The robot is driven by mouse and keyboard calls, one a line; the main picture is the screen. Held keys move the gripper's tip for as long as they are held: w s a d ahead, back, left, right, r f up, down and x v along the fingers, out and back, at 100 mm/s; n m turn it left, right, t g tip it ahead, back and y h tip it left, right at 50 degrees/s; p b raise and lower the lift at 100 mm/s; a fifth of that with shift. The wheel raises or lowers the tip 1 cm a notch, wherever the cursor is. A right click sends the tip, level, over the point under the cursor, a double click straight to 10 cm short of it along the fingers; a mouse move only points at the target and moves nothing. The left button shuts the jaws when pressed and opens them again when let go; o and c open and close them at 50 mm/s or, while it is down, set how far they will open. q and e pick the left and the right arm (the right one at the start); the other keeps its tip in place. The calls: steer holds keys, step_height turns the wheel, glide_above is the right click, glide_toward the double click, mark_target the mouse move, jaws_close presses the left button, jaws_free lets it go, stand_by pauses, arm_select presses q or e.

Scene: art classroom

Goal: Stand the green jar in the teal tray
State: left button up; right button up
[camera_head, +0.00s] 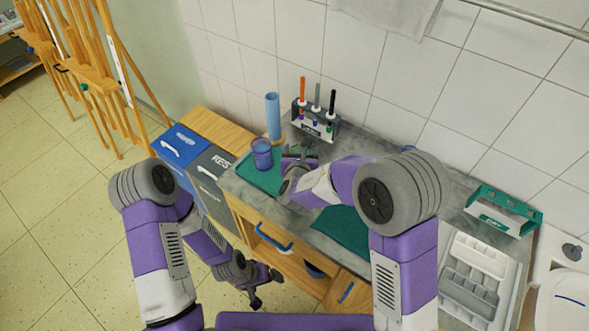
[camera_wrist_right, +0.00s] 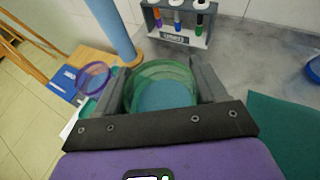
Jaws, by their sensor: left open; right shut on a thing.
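My right gripper (camera_wrist_right: 162,82) is shut on the green jar (camera_wrist_right: 160,72), a translucent open cylinder between its two grey fingers. In the head view this gripper (camera_head: 297,160) is over the left part of the counter and mostly hides the jar. I cannot tell whether the jar's base touches the surface. A flat teal surface (camera_head: 258,183) lies there beside and below the gripper, with a purple jar (camera_head: 262,154) on it. A teal walled tray with a white labelled front (camera_head: 500,219) stands at the counter's right. My left gripper (camera_head: 262,291) is open and empty, low before the cabinet.
A blue cylinder (camera_head: 273,115) and a rack with markers (camera_head: 316,126) stand behind the right gripper. A dark teal mat (camera_head: 342,228) lies mid-counter. A white divided organiser (camera_head: 470,277) is at right. Blue and grey bins (camera_head: 184,144) stand left of the counter.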

steer(key=shift+f+b, duration=0.5)
steer(key=shift+f, duration=2.5)
steer(key=shift+f+b, duration=0.25)
steer(key=shift+b, duration=0.05)
steer(key=o, duration=1)
steer(key=shift+r, duration=0.1)
steer(key=shift+s+r+p, duration=0.15)
steer(key=shift+r+p, duration=0.1)
steer(key=shift+p, duration=0.15)
steer(key=v, duration=1.1)
steer(key=shift+s+r+p, duration=0.1)
steer(key=shift+s+p, duration=0.2)
steer(key=shift+p, duration=0.05)
